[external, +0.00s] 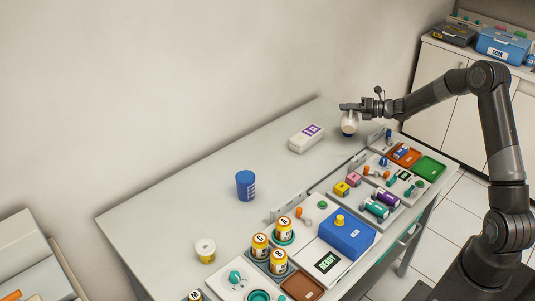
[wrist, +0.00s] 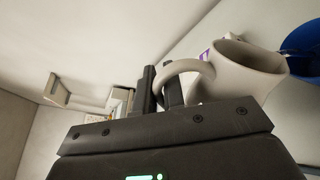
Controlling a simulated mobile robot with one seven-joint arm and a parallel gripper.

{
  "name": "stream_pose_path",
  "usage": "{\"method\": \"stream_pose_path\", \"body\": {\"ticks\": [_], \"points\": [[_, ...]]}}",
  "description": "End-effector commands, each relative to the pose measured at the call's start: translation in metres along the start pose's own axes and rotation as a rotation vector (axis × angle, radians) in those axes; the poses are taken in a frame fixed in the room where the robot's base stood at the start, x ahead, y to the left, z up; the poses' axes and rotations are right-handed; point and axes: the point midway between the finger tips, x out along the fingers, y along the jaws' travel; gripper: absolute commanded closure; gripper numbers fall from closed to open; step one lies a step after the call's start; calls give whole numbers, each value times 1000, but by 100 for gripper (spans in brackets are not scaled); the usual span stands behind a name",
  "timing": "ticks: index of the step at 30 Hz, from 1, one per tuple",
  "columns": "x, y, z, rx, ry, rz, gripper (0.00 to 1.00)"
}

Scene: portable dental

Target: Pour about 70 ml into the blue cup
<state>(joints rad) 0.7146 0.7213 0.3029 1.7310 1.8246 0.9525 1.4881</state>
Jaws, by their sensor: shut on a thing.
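My gripper (external: 352,107) is shut on the handle of a white mug (external: 349,122), held at the far right end of the table. In the wrist view the handle sits between my fingers (wrist: 160,88), and the mug body (wrist: 243,72) is to their right. I cannot tell what is inside the mug. A blue cup with pale markings (external: 246,187) stands upright on the table's left half, apart from the mug. A dark blue patch shows just under the mug in the external view; what it is cannot be told. Part of a blue round object (wrist: 306,55) shows behind the mug in the wrist view.
A white box with a purple label (external: 306,139) lies between the blue cup and my gripper. Trays with jars, a blue box (external: 347,235) and small parts line the table's front edge. The back left of the table is clear.

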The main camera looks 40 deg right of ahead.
Motion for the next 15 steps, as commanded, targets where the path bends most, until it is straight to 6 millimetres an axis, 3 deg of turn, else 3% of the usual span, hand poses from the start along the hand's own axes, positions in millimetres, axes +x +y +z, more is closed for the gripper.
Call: {"method": "stream_pose_path", "body": {"ticks": [9, 15], "points": [[0, -1, 3, 20, 2, 3, 100], [2, -1, -18, -149, -23, -8, 100]]}}
